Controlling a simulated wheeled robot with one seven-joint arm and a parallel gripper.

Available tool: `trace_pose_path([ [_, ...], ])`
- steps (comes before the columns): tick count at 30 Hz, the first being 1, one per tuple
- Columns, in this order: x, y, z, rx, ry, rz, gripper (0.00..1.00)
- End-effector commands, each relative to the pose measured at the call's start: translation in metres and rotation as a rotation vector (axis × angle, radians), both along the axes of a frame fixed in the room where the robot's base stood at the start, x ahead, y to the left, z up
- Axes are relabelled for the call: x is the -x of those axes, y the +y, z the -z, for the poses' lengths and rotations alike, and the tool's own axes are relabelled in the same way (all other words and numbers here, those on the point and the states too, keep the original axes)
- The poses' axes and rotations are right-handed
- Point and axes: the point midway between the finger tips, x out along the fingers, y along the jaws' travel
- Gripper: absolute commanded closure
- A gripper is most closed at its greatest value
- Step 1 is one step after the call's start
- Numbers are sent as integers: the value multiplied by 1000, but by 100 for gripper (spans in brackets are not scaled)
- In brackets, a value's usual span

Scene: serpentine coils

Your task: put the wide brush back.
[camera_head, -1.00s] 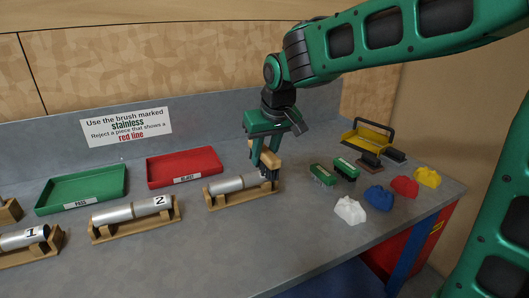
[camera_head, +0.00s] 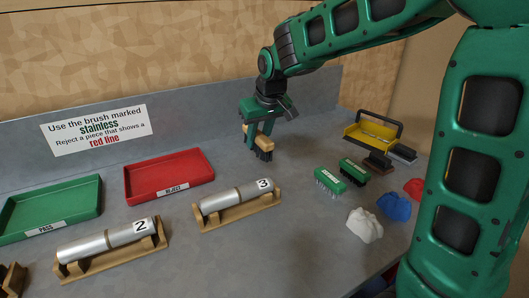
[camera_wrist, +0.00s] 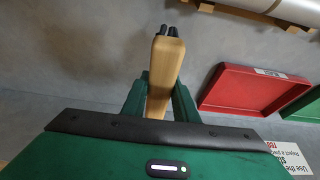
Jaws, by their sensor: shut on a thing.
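My gripper (camera_head: 257,135) is shut on a brush with a tan wooden handle (camera_head: 264,143) and dark bristles pointing down. It holds the brush above the grey bench, behind and right of the metal tube marked 3 (camera_head: 236,197). In the wrist view the tan handle (camera_wrist: 165,72) sits between the green fingers, with dark tips at its far end. I cannot read any marking on this brush. Two green-backed brushes, one nearer (camera_head: 329,181) and one farther (camera_head: 354,171), lie on the bench to the right. A brown-backed brush (camera_head: 378,161) lies by a yellow tray (camera_head: 372,133).
Tube 2 (camera_head: 110,240) and tube 3 rest in wooden cradles. A red tray (camera_head: 168,176) and a green tray (camera_head: 50,208) stand at the back left. White (camera_head: 364,225), blue (camera_head: 394,204) and red cloths lie at the right. Bench between tube 3 and the green-backed brushes is clear.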

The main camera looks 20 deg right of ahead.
Motion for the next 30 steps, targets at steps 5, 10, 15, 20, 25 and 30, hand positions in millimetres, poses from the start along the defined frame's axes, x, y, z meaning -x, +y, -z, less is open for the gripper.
trace_pose_path([
  [5, -25, -26, 21, 0, 1, 6, 96],
  [10, -40, -40, 33, 0, 0, 4, 96],
  [15, -43, -43, 38, 0, -1, 3, 96],
  [20, -42, -43, 58, 0, 3, 4, 96],
  [25, -42, -43, 75, -1, 0, 4, 96],
  [30, -43, -43, 75, -1, -2, 3, 96],
])
